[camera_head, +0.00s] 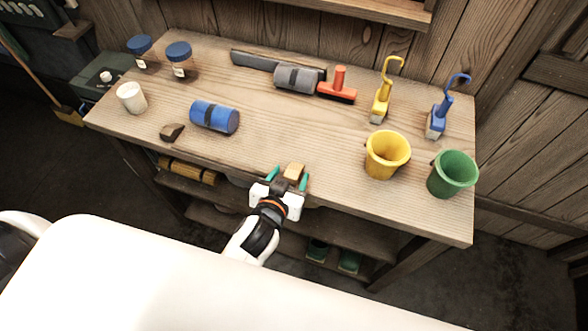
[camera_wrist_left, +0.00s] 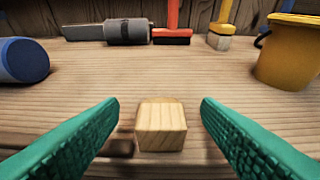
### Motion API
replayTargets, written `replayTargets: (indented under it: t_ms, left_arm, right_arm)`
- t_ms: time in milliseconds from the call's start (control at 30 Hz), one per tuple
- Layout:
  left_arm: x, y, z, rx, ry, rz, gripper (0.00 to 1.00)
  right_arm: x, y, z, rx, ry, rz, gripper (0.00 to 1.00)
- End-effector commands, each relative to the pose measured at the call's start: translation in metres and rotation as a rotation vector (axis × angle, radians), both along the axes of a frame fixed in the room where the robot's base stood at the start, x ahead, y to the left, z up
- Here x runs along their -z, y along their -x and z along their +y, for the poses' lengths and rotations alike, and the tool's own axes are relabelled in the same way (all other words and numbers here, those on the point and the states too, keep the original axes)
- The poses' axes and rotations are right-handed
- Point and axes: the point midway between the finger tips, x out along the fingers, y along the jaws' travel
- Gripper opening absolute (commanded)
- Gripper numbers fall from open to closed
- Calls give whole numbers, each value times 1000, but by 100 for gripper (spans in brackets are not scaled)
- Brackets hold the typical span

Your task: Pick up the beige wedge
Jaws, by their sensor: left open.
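The beige wedge (camera_head: 294,170) is a small light-wood block on the workbench near its front edge. In the left wrist view the beige wedge (camera_wrist_left: 161,126) sits upright on the boards, midway between my fingers. My left gripper (camera_head: 288,182) is open, with a green finger on each side and a gap to the wedge on both sides. The same left gripper (camera_wrist_left: 160,118) shows its two green pads in the wrist view, apart from the wedge. My right gripper is not seen.
The workbench (camera_head: 330,200) also holds a dark brown wedge (camera_head: 172,132), a blue roll (camera_head: 214,116) and a white cup (camera_head: 131,97) to the left. A yellow bucket (camera_head: 386,155) and a green bucket (camera_head: 453,174) stand to the right.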

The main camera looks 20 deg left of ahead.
Motion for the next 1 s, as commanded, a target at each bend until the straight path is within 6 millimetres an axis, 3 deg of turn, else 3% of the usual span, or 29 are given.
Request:
replayTargets:
  t_ms: [400,667,700,1000]
  left_arm:
    - [16,-46,-1,0,-1,-1,58]
    - [19,-49,-1,0,0,0,58]
    - [19,-48,-2,0,0,0,57]
    - [19,-48,-2,1,0,1,11]
  right_arm:
    - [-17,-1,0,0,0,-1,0]
    - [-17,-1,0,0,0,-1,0]
    - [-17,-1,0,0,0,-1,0]
    - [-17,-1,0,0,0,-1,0]
